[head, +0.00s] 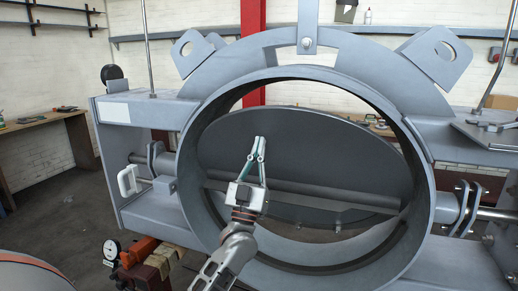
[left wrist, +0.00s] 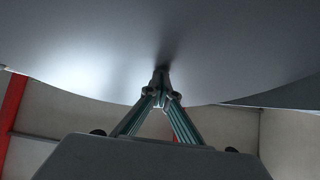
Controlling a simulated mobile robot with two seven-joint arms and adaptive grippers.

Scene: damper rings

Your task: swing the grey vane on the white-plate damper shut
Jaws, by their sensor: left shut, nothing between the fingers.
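The damper is a large grey ring (head: 187,165) in a grey frame with a white plate (head: 113,111) at its upper left. Inside it the grey vane (head: 350,150) sits tilted on a horizontal shaft (head: 300,191). Gaps show at the top and below, so it stands partly open. My left gripper (head: 260,142) is shut and empty, in front of the vane left of its middle. In the left wrist view its tips (left wrist: 161,72) meet the vane's surface (left wrist: 90,50) or are very close; contact is not certain. My right gripper is not in view.
A white handle (head: 127,180) and shaft linkage stand left of the ring. A dial gauge (head: 111,250) and an orange block (head: 138,250) are at the lower left. A curved rim (head: 35,262) shows in the bottom left corner. A wooden bench (head: 40,120) stands behind.

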